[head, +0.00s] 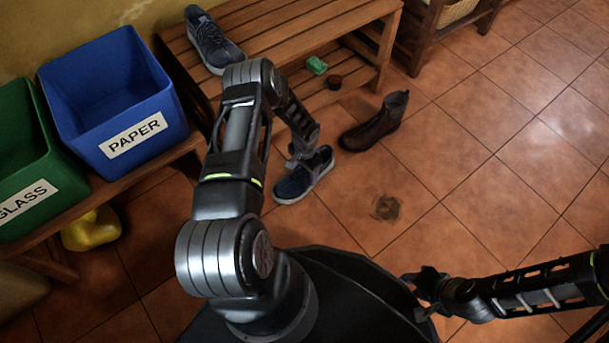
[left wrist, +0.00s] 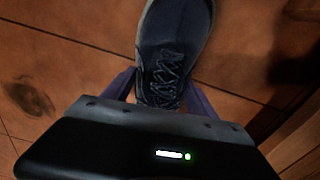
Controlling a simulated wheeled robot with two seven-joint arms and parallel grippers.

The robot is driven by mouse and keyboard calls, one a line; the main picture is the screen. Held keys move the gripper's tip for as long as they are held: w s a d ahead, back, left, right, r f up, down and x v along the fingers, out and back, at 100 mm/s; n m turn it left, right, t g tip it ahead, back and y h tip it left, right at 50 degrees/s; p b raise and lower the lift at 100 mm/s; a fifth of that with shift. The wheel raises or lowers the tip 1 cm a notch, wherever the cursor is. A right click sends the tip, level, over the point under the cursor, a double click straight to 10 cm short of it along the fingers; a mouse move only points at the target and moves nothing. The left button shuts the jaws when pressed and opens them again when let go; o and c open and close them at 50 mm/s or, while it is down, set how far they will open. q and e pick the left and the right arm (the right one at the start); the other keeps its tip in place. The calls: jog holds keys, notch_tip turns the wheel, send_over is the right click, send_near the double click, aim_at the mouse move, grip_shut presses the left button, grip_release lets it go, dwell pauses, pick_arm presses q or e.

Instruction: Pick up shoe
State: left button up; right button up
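A dark blue sneaker (head: 303,178) with a light sole lies on the tiled floor in front of the wooden bench. My left gripper (head: 303,158) is over it from above and hides part of it. In the left wrist view the laced shoe (left wrist: 172,50) lies between the fingers of my left gripper (left wrist: 161,84). The fingers are spread on either side of the shoe, close to its sides; contact is not clear. A matching sneaker (head: 212,40) sits on top of the bench. My right gripper (head: 425,292) is low at the right, away from the shoes; its fingers are unclear.
A brown boot (head: 376,122) stands on the floor right of the sneaker. The bench (head: 285,30) holds a green item (head: 316,65) and a small dark round item (head: 334,82) on its lower shelf. Blue (head: 85,75) and green bins (head: 25,150) stand left. Floor at right is clear.

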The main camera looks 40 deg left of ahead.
pick_arm(q)
jog(key=c, duration=1.1)
notch_tip(320, 180, up, 10)
jog(key=p, duration=0.4)
jog(key=shift+w, duration=0.1)
